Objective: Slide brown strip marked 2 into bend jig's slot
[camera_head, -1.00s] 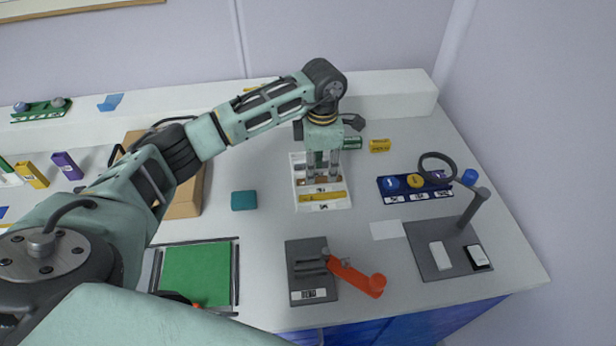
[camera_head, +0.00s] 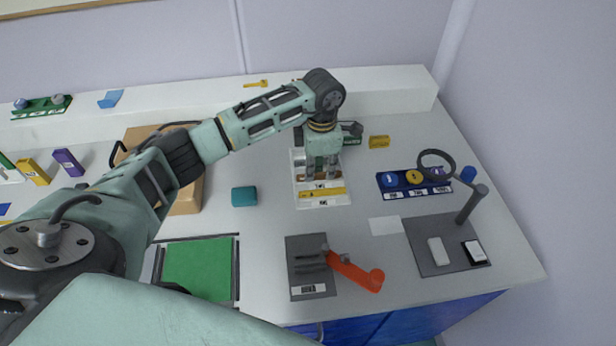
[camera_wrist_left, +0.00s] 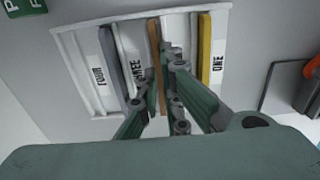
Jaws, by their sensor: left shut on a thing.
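The brown strip (camera_wrist_left: 154,50) stands in the white tray (camera_wrist_left: 73,48) in the left wrist view, between the grey strip and the yellow strip. My left gripper (camera_wrist_left: 166,75) reaches down into the tray and is shut on the brown strip. Its fingers hide part of the strip and its label. In the head view my left gripper (camera_head: 321,177) is over the middle of the tray and the brown strip is mostly hidden. The bend jig (camera_head: 310,287), a dark grey block with slots and a red lever, sits at the front of the table. My right gripper is out of view.
A yellow strip (camera_head: 322,194) and a grey strip (camera_wrist_left: 110,65) share the tray. A teal block (camera_head: 244,196) lies left of it. A blue rack (camera_head: 431,190) and a magnifier stand (camera_head: 463,215) are at the right. The table between tray and jig is clear.

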